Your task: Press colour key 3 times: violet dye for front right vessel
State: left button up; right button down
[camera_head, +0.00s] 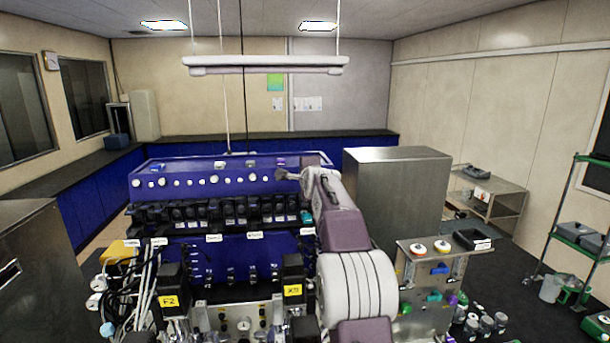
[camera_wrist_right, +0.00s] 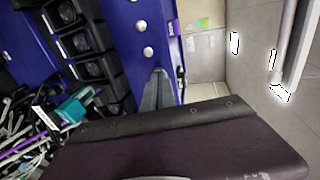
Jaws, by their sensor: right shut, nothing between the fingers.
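The blue control panel (camera_head: 205,170) spans the middle, with a row of white round knobs on its front. Small coloured pieces sit along its top, including a violet one (camera_head: 281,161) near the right end. My right gripper (camera_head: 283,174) is at the panel's right end, just below and beside the violet piece; I cannot tell whether it touches the panel. In the right wrist view its fingertips (camera_wrist_right: 158,76) are together and empty, in front of the blue panel (camera_wrist_right: 135,45). The front right vessel shows only in part, under a black head with a yellow tag (camera_head: 293,290). My left gripper is out of view.
A steel cabinet (camera_head: 400,200) stands right of the panel, with a steel bench (camera_head: 430,285) in front of it. Another black head with a yellow tag (camera_head: 169,300) and many tubes stand at left. A lamp bar (camera_head: 265,66) hangs above.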

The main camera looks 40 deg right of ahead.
jog(key=shift+w+d+f, duration=0.1)
jog(key=shift+w+d, duration=0.05)
jog(key=shift+w, duration=0.15)
jog(key=b+v, duration=0.1)
jog(key=v, duration=0.1)
jog(key=shift+s, duration=0.35)
jog(key=shift+s+a, duration=0.2)
jog(key=shift+a, duration=0.15)
jog(key=shift+w+d, duration=0.1)
jog(key=shift+w, duration=0.05)
jog(key=shift+w, duration=0.1)
jog(key=shift+w+d+p, duration=0.45)
jog(key=shift+w+p, duration=0.05)
jog(key=shift+w, duration=0.25)
